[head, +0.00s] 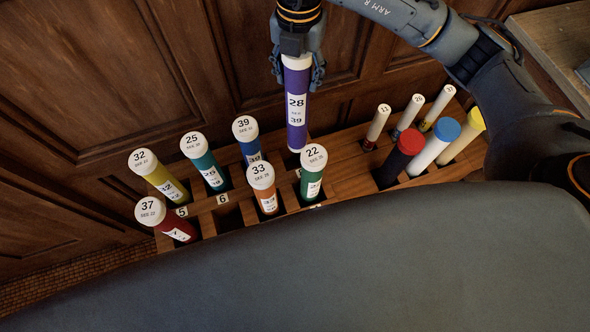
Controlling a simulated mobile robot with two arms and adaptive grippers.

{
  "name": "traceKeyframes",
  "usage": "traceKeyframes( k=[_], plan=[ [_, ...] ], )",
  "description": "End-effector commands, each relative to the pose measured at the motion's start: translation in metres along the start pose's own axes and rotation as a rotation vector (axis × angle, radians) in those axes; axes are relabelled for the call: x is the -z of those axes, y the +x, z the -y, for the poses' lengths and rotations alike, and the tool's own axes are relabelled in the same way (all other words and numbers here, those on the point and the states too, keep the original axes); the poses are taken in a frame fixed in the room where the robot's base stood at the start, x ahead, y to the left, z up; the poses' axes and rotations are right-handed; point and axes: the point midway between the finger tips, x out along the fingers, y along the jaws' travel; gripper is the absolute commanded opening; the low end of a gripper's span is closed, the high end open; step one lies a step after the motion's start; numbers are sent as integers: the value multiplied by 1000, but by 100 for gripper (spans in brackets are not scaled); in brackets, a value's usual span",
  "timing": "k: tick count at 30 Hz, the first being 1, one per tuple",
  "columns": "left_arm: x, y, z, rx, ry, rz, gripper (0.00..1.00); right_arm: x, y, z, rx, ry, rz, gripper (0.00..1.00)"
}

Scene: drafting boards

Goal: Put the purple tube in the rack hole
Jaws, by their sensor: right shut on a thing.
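The purple tube (297,112) has a white cap, a white label reading 28 and a white lower end. My right gripper (296,75) is shut on its top end and holds it nearly upright over the wooden rack (345,146). The tube's lower end is close to the rack's back row, between the blue tube 39 and the green tube 22; I cannot tell whether it is inside a hole. An empty rack hole (229,218) shows in the front row by the number 6 tag. My left gripper is not in view.
Tubes stand close around: yellow (160,177), teal (205,162), blue (248,140), red (168,220), orange (264,188) and green (312,175). More tubes (430,142) fill the right section. A wood-panelled wall (110,80) stands behind. A dark grey surface (330,270) fills the foreground.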

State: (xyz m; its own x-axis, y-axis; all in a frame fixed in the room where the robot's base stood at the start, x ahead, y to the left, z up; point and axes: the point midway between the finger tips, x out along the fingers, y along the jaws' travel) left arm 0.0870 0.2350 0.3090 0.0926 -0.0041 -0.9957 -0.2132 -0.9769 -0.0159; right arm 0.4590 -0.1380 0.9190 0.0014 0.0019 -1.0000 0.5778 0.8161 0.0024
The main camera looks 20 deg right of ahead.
Motion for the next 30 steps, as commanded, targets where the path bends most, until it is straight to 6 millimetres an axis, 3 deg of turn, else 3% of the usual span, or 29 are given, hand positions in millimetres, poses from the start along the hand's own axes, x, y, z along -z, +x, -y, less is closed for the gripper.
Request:
traceKeyframes(
  k=[6, 11, 24, 30],
  plan=[
    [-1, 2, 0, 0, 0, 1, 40, 0, 1, -4, -1, 291, 0, 0],
    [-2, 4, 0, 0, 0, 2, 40, 0, 12, -5, 3, 358, -3, 0],
    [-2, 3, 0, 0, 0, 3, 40, 0, 113, -4, 4, 360, -1, 0],
    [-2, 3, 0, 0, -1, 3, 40, 0, 131, -4, 1, 359, 0, 0]
  ],
)
